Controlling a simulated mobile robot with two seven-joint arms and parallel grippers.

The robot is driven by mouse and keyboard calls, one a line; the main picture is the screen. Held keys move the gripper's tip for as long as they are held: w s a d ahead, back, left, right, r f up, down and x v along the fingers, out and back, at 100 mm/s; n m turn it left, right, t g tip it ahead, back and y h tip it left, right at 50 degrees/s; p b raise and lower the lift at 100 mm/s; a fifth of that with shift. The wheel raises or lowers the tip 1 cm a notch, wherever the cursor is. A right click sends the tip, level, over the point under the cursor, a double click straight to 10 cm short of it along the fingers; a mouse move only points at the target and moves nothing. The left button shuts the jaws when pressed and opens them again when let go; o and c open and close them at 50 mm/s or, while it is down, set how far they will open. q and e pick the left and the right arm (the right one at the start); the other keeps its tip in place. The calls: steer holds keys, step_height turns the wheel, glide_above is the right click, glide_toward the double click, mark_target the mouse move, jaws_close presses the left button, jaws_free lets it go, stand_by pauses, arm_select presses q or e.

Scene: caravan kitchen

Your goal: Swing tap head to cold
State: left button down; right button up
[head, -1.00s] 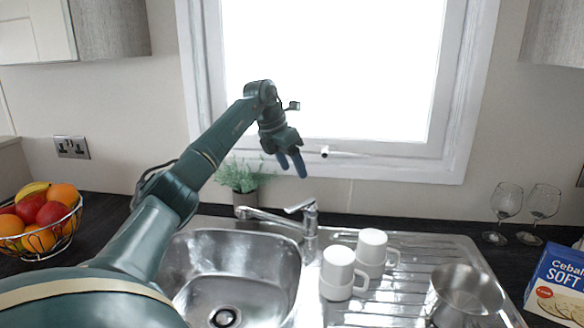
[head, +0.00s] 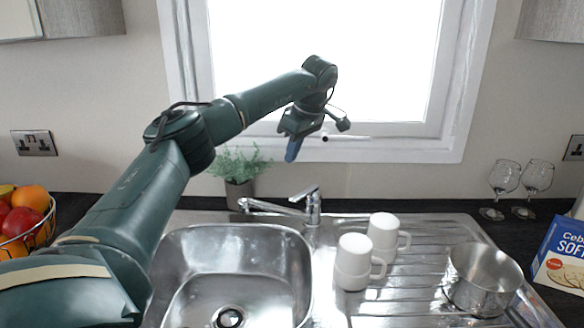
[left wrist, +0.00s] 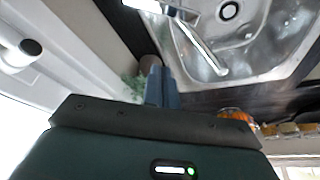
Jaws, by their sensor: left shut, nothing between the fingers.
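The chrome tap (head: 312,207) stands behind the sink, its spout reaching left over the bowl. My left gripper (head: 292,150) is shut and empty, fingers pointing down, above and behind the tap in front of the window. It is apart from the tap. In the left wrist view the blue fingers (left wrist: 161,88) are together, and the tap (left wrist: 200,45) shows beyond them at the top. My right gripper is out of view.
The steel sink (head: 175,262) has two white mugs (head: 352,258) and a pan (head: 482,278) on its drainer. A potted plant (head: 238,172) stands left of the tap. Wine glasses (head: 503,180), a box (head: 565,255) and a fruit bowl (head: 40,235) are at the sides.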

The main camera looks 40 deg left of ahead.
mark_target(314, 195)
arm_select(q)
step_height(314, 195, down, 8)
steer(key=shift+d+f+p, duration=0.15)
steer(key=shift+f+p, duration=0.05)
steer(key=shift+p, duration=0.35)
steer(key=shift+d, duration=0.35)
steer(key=shift+f, duration=0.1)
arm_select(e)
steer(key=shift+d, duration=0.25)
arm_select(q)
steer(key=shift+d, duration=0.1)
steer(key=shift+w, duration=0.1)
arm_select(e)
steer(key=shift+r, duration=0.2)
arm_select(q)
steer(key=shift+d+p, duration=0.15)
steer(key=shift+p, duration=0.2)
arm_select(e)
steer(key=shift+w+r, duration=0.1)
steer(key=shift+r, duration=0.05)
